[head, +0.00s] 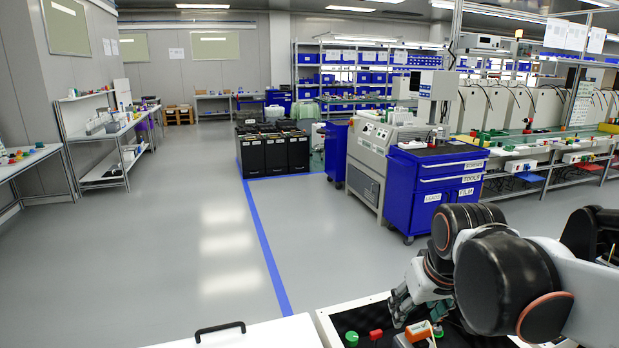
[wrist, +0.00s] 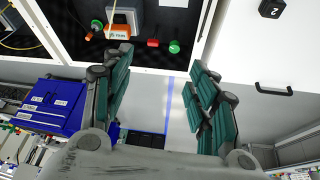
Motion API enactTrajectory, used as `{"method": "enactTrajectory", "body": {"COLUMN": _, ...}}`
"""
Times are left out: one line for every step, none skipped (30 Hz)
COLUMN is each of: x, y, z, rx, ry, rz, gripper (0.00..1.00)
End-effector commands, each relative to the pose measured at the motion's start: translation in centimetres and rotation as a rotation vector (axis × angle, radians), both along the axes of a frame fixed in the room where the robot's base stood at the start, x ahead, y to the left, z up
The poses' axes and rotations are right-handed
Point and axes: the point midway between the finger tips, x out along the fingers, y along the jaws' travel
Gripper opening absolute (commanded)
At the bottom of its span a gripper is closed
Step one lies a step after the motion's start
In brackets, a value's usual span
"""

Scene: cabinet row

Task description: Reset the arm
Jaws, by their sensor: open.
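My arm shows at the lower right of the head view, bent over a white-rimmed black tray (head: 335,326). My gripper (head: 402,304) is at the tray's far side, partly hidden behind my arm. In the wrist view my gripper (wrist: 161,62) is open, its two green-padded fingers wide apart with nothing between them. An orange-and-white block (wrist: 118,31), a red part (wrist: 153,43) and a green knob (wrist: 174,46) lie in the tray past the fingertips. In the head view the red part (head: 376,334) and green knob (head: 351,338) lie left of the orange-and-white block (head: 418,330).
A white panel with a black handle (head: 219,328) lies left of the tray. A blue tool cabinet (head: 435,190) stands beyond my arm, beside a grey machine (head: 372,165). Black bins (head: 272,150) stand farther back. Benches line both sides. The grey floor at left centre is clear.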

Motion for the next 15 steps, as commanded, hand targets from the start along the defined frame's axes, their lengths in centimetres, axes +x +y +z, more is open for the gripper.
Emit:
{"method": "enactTrajectory", "body": {"x": -1.5, "y": 0.0, "z": 0.1, "rx": 0.004, "ry": -0.02, "rz": -0.008, "gripper": 0.53}}
{"method": "enactTrajectory", "body": {"x": -2.3, "y": 0.0, "z": 0.1, "rx": 0.007, "ry": -0.031, "rz": -0.014, "gripper": 0.53}}
{"method": "enactTrajectory", "body": {"x": -3.2, "y": 0.0, "z": 0.1, "rx": 0.01, "ry": -0.048, "rz": -0.023, "gripper": 0.53}}
{"method": "enactTrajectory", "body": {"x": -3.9, "y": 0.0, "z": 0.1, "rx": 0.013, "ry": -0.059, "rz": -0.028, "gripper": 0.53}}
{"method": "enactTrajectory", "body": {"x": -4.6, "y": 0.0, "z": 0.1, "rx": 0.016, "ry": -0.072, "rz": -0.034, "gripper": 0.53}}
{"method": "enactTrajectory", "body": {"x": -5.5, "y": 0.0, "z": -0.1, "rx": 0.02, "ry": -0.087, "rz": -0.042, "gripper": 0.53}}
{"method": "enactTrajectory", "body": {"x": -6.2, "y": 0.0, "z": -0.1, "rx": 0.023, "ry": -0.1, "rz": -0.048, "gripper": 0.53}}
{"method": "enactTrajectory", "body": {"x": -6.8, "y": 0.0, "z": -0.3, "rx": 0.027, "ry": -0.112, "rz": -0.053, "gripper": 0.53}}
{"method": "enactTrajectory", "body": {"x": -7.7, "y": 0.0, "z": -0.5, "rx": 0.031, "ry": -0.127, "rz": -0.06, "gripper": 0.53}}
{"method": "enactTrajectory", "body": {"x": -8.2, "y": 0.0, "z": -0.6, "rx": 0.033, "ry": -0.138, "rz": -0.064, "gripper": 0.53}}
{"method": "enactTrajectory", "body": {"x": -8.8, "y": 0.0, "z": -0.8, "rx": 0.036, "ry": -0.148, "rz": -0.069, "gripper": 0.53}}
{"method": "enactTrajectory", "body": {"x": -9.4, "y": 0.0, "z": -1.0, "rx": 0.04, "ry": -0.161, "rz": -0.075, "gripper": 0.53}}
{"method": "enactTrajectory", "body": {"x": -9.8, "y": 0.0, "z": -1.2, "rx": 0.042, "ry": -0.17, "rz": -0.08, "gripper": 0.53}}
{"method": "enactTrajectory", "body": {"x": -10.2, "y": 0.0, "z": -1.4, "rx": 0.045, "ry": -0.178, "rz": -0.083, "gripper": 0.53}}
{"method": "enactTrajectory", "body": {"x": -10.6, "y": 0.0, "z": -1.5, "rx": 0.047, "ry": -0.187, "rz": -0.086, "gripper": 0.53}}
